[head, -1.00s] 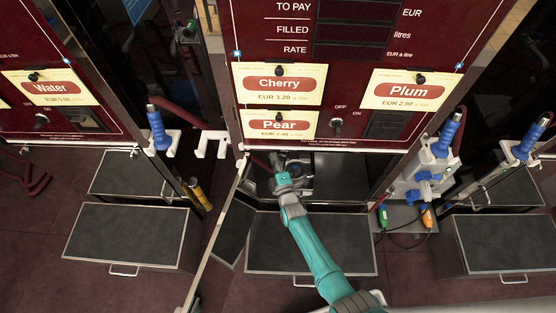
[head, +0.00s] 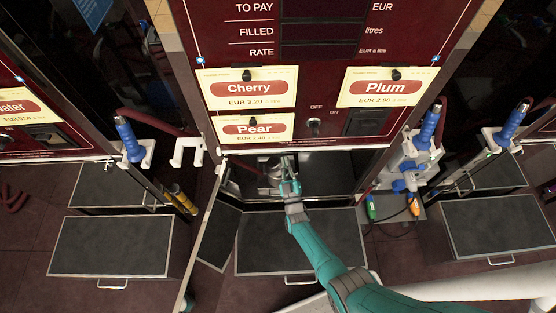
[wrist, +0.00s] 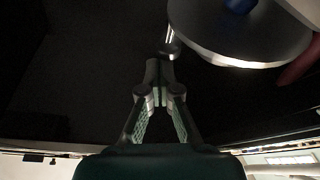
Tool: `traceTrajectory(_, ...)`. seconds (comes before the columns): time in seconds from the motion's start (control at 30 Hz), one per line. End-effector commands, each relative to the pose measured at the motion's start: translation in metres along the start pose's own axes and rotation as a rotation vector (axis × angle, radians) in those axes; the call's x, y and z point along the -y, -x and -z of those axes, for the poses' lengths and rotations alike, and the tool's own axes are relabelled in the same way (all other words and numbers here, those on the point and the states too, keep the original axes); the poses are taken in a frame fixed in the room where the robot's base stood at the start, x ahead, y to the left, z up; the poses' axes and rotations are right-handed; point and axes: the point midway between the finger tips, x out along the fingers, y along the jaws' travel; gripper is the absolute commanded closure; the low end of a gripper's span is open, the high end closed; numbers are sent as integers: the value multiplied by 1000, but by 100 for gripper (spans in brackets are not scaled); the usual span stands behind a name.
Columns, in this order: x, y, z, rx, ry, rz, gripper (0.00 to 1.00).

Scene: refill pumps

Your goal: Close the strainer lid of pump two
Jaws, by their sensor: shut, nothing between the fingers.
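My gripper (head: 287,168) reaches into the open lower compartment of the middle pump (head: 268,40), under its panel. In the wrist view my gripper (wrist: 159,72) has its fingertips together, with nothing between them. A round grey metal disc (wrist: 245,42), perhaps the strainer lid, is above and to the right of the fingertips in that view. A small shiny metal rod with a rounded end (wrist: 170,42) shows just beyond the fingertips; I cannot tell whether they touch. In the head view a grey metal part (head: 268,177) is left of my gripper, partly hidden. No pump number is readable.
The compartment's door (head: 217,232) stands open at the left. A blue nozzle in its holder (head: 427,125) and cables are at the right. A grey-topped step (head: 345,245) lies below my arm. A red hose (wrist: 300,62) runs beside the disc in the wrist view.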

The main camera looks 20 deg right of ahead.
Motion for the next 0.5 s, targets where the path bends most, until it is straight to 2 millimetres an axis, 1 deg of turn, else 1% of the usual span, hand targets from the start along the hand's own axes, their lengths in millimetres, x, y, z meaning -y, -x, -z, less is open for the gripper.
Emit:
traceTrajectory(0.1, -4, 2, -10, 2, -76, -27, 100)
traceTrajectory(0.3, -7, 6, -20, 0, -166, -58, 100)
traceTrajectory(0.5, -10, 9, -27, 1, -166, -58, 100)
